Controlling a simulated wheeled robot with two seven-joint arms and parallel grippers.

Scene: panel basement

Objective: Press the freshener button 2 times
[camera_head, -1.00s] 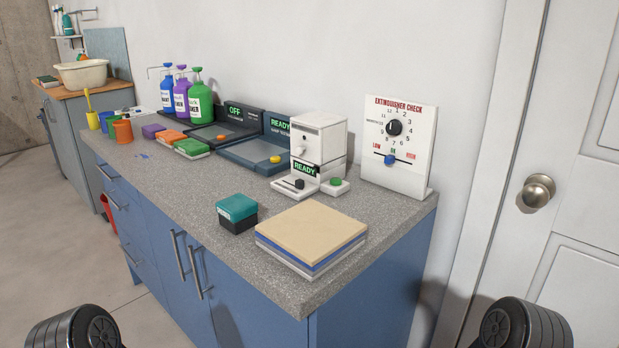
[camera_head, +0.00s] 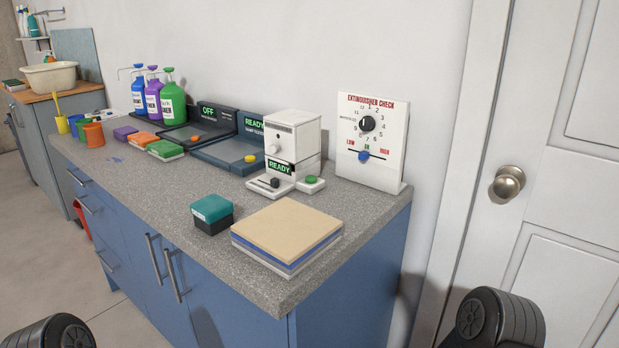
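A dark knob (camera_head: 275,182) sits on the white base in front. I cannot read a freshener label on any device. Only black rounded parts of my arms show at the bottom left and bottom right. Neither gripper is in view, and nothing touches the button.
A stack of boards (camera_head: 287,235) and a teal-and-black box (camera_head: 212,213) lie in front of the device. An extinguisher check panel (camera_head: 371,140) stands to its right. Dark units with displays (camera_head: 232,153) and pump bottles (camera_head: 155,97) are to the left. A white door (camera_head: 560,120) is at right.

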